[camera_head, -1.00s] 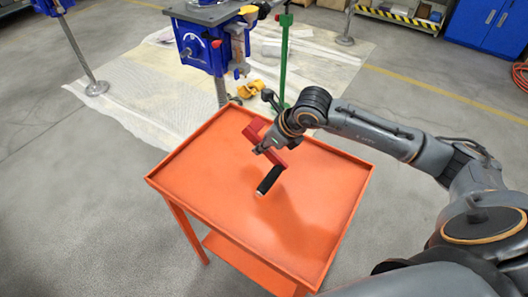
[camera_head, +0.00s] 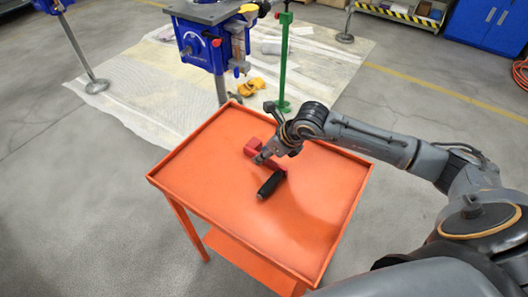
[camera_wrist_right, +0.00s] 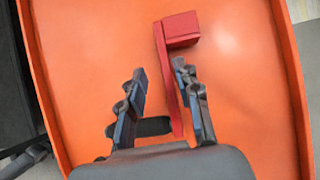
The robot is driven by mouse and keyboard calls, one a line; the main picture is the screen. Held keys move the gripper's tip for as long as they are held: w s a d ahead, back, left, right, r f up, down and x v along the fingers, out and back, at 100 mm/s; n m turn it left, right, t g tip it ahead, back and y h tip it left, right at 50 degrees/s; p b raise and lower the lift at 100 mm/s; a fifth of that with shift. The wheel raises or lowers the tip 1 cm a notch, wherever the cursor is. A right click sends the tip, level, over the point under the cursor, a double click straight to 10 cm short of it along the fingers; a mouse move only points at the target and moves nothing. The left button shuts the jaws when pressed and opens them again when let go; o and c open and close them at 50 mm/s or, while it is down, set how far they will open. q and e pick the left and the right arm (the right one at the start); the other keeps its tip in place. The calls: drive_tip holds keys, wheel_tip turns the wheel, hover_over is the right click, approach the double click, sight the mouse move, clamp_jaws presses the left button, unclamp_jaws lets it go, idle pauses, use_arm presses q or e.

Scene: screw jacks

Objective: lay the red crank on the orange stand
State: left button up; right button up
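The red crank (camera_head: 252,147) with its black handle (camera_head: 270,184) appears to lie on the top of the orange stand (camera_head: 205,165). In the right wrist view the crank's red bar (camera_wrist_right: 165,72) runs between my right gripper's fingers, close beside the right-hand finger, and its block end points away. The black handle (camera_wrist_right: 153,127) lies crosswise, partly hidden by the fingers. My right gripper (camera_head: 263,156) is over the crank, low above the stand; its fingers (camera_wrist_right: 158,73) are spread apart with a gap to the left of the bar. My left gripper is not in view.
The stand has a raised rim (camera_head: 160,182), and its top is otherwise bare. A blue screw jack (camera_head: 202,45) and a green post (camera_head: 284,60) stand behind it on a pale floor sheet. Yellow items (camera_head: 250,86) lie on the sheet.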

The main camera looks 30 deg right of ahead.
drive_tip(key=shift+r, duration=0.15)
drive_tip(key=shift+r, duration=0.15)
drive_tip(key=b+v, duration=0.1)
drive_tip(key=v, duration=1)
drive_tip(key=shift+s+d+r, duration=0.15)
drive_tip(key=shift+d+r, duration=0.05)
drive_tip(key=shift+r, duration=0.1)
